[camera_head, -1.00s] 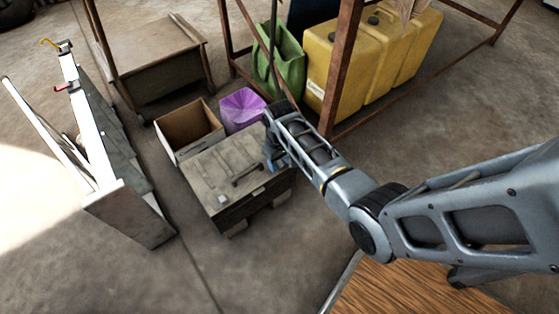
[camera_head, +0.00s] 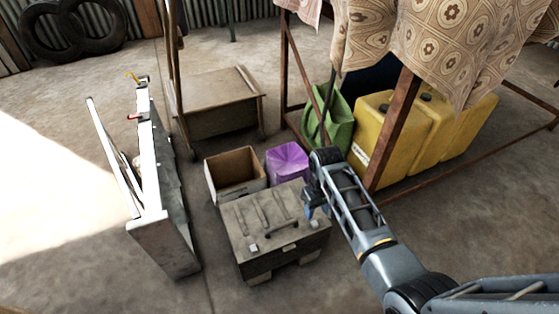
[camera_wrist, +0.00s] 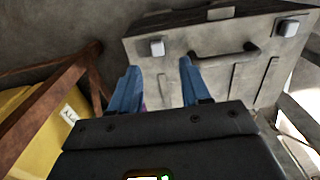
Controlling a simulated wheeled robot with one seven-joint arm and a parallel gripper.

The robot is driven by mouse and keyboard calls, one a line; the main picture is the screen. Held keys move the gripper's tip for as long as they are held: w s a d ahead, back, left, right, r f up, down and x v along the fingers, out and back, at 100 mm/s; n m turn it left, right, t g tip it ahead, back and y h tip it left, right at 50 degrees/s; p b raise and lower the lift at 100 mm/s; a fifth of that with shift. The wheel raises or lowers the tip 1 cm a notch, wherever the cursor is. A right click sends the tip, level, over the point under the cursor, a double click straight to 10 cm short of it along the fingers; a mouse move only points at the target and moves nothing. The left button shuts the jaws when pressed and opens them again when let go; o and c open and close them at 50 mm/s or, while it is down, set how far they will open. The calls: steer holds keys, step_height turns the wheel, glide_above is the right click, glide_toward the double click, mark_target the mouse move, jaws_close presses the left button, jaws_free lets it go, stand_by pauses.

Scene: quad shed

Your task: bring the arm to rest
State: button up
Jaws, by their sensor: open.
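My gripper (camera_head: 308,200) is at the end of my arm in the head view, close to the right side of a grey lidded box (camera_head: 265,215) on the floor. In the wrist view my gripper (camera_wrist: 158,85) shows two blue fingers standing apart with nothing held between them. Beyond the fingers is the grey box (camera_wrist: 195,75) with a dark handle and light latches. I cannot tell whether a fingertip touches the box.
An open cardboard box (camera_head: 236,175) and a purple bin (camera_head: 288,163) stand behind the grey box. A white-edged cabinet (camera_head: 165,235) stands left.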

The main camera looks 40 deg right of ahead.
steer(key=s+a+f+n+t+h, duration=0.1)
steer(key=s+a+f+t, duration=0.25)
steer(key=s+a, duration=0.55)
steer(key=s+a+r+n+t, duration=0.1)
steer(key=s+a+r+t, duration=0.2)
steer(key=s+r, duration=0.35)
steer(key=s+a+r+t, duration=0.3)
steer(key=s+r, duration=0.2)
steer(key=s, duration=0.2)
steer(key=s+a+r+n+t+y, duration=0.1)
steer(key=s+a+r+t, duration=0.2)
steer(key=r, duration=0.8)
steer(key=s+a+r+t, duration=0.1)
steer(key=s+r+t, duration=0.3)
steer(key=r, duration=0.8)
step_height(320, 180, up, 21)
steer(key=s+g+p, duration=0.1)
steer(key=p, duration=2)
steer(key=shift+d+f+g, duration=0.15)
steer(key=shift+d+g, duration=0.1)
steer(key=shift+g, duration=0.1)
steer(key=shift+s, duration=0.1)
